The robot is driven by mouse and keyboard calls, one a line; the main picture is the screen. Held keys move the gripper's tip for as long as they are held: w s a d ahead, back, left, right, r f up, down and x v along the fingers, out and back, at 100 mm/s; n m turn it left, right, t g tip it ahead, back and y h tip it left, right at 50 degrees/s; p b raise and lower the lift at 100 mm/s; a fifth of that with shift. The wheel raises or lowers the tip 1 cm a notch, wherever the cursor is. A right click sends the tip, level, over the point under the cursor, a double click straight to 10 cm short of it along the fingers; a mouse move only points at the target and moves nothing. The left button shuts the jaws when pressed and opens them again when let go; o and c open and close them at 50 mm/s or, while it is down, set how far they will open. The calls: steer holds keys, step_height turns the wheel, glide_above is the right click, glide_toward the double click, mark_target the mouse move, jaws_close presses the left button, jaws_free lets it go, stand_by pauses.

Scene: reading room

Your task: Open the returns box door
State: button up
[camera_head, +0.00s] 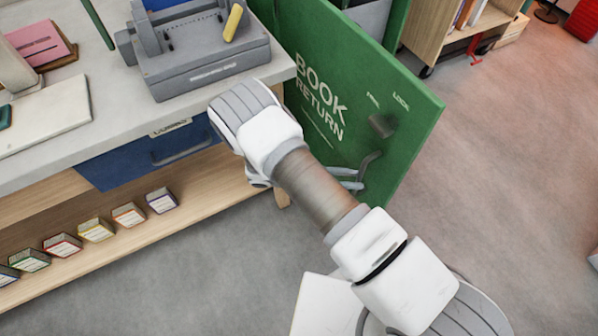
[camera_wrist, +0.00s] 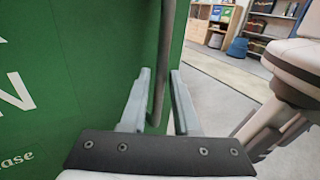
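The green returns box door (camera_head: 345,85), lettered "BOOK RETURN", stands out at an angle from the box, with a gap behind its top edge. A grey curved handle (camera_head: 370,168) sits low on its right part, below a grey lock knob (camera_head: 381,125). My gripper (camera_head: 350,180) is at the handle, partly hidden by my arm. In the wrist view, the handle bar (camera_wrist: 162,55) runs down between my two fingers (camera_wrist: 160,100). The bar is close to the left finger, and a strip of green shows between it and the right finger. The fingers look apart.
A counter (camera_head: 95,115) with a grey machine (camera_head: 200,60) and a blue drawer (camera_head: 150,152) stands left of the door. A wooden bookcase (camera_head: 440,35) stands behind. The carpet (camera_head: 500,170) right of the door is clear.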

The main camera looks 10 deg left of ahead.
steer(key=s+a, duration=0.2)
steer(key=a, duration=1.3)
steer(key=shift+s+a, duration=0.2)
steer(key=shift+s, duration=0.1)
